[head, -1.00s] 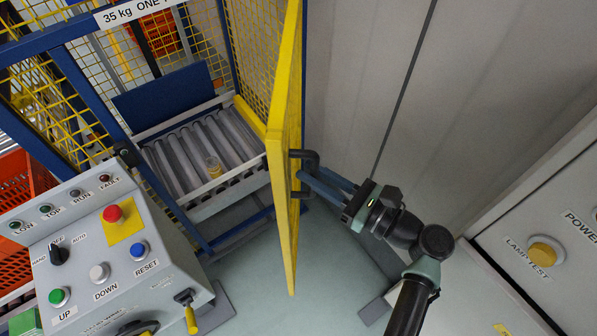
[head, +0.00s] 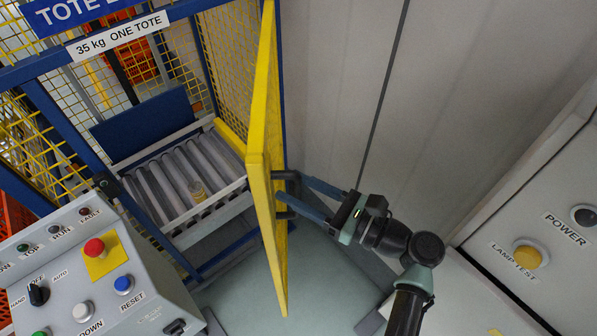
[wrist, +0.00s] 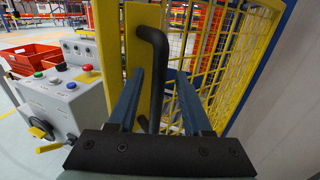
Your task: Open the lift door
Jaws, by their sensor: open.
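The yellow-framed lift door (head: 265,170) stands swung out from the blue lift frame, seen nearly edge-on in the head view. The lift opening with its grey rollers shows to its left. The black door handle (head: 289,190) is on the door's right face; it also shows in the wrist view (wrist: 154,70). My gripper (head: 297,196) is at the handle with its two blue fingers apart. In the wrist view my gripper (wrist: 157,85) has one finger on each side of the handle bar. Whether a finger touches the bar I cannot tell.
A grey control console (head: 95,270) with buttons stands at lower left. A grey wall is behind my arm; a panel with a lamp test button (head: 530,256) is at right. Floor below the door is clear.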

